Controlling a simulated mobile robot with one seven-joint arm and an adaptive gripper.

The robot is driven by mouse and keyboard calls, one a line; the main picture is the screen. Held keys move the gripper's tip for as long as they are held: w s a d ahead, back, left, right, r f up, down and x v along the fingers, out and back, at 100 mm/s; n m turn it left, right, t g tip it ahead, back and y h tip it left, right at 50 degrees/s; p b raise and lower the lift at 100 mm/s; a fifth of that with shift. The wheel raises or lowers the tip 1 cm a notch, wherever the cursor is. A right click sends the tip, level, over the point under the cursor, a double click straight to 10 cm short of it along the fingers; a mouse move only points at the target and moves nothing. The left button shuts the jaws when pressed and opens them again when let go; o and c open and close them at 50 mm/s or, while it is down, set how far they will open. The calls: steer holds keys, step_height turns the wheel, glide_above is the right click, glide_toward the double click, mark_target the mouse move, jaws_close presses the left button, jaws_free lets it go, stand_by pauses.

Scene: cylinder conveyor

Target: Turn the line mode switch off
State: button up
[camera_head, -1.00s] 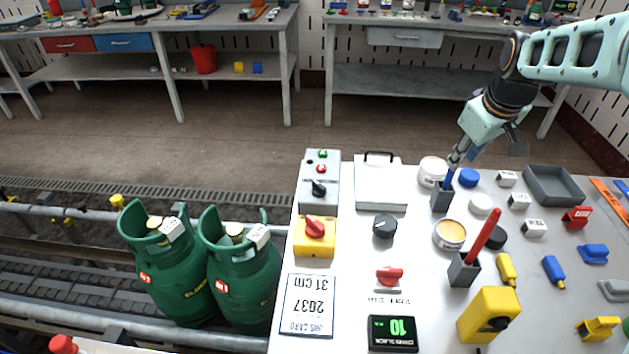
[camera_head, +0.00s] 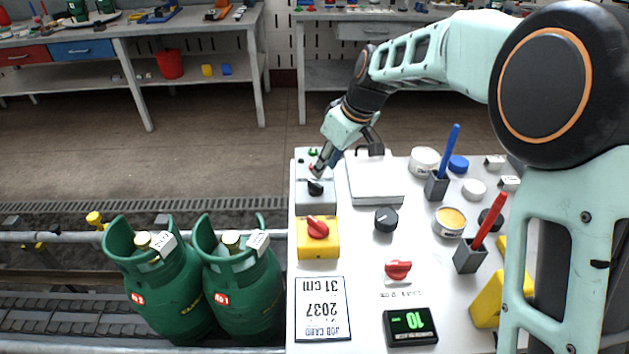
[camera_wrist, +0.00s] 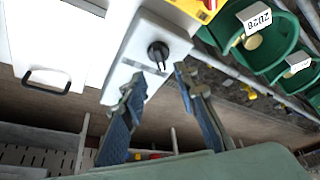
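A light grey control box (camera_head: 308,198) stands at the back left corner of the white table. It carries a black rotary knob (camera_head: 315,187), with a red and a green button (camera_head: 313,152) behind it. My gripper (camera_head: 319,172) is over this box, close to the knob. In the wrist view the gripper (camera_wrist: 157,78) is open and empty. The black knob (camera_wrist: 158,52) lies just beyond and between its fingertips, with no contact visible. I cannot read any label naming the line mode switch. The gripper partly hides the buttons.
Nearby are a yellow box with a red knob (camera_head: 317,228), a black dial (camera_head: 386,220), a red switch (camera_head: 398,270) and a white case (camera_head: 376,190) with a black handle. Green gas cylinders (camera_head: 245,275) stand left of the table. My arm covers the right side.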

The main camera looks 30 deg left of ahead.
mark_target(316, 183)
steer(key=x, duration=0.7)
steer(key=shift+w+a+f, duration=0.1)
steer(key=shift+a+f, duration=0.1)
steer(key=shift+f, duration=0.05)
steer(key=shift+c, duration=0.6)
jaws_close()
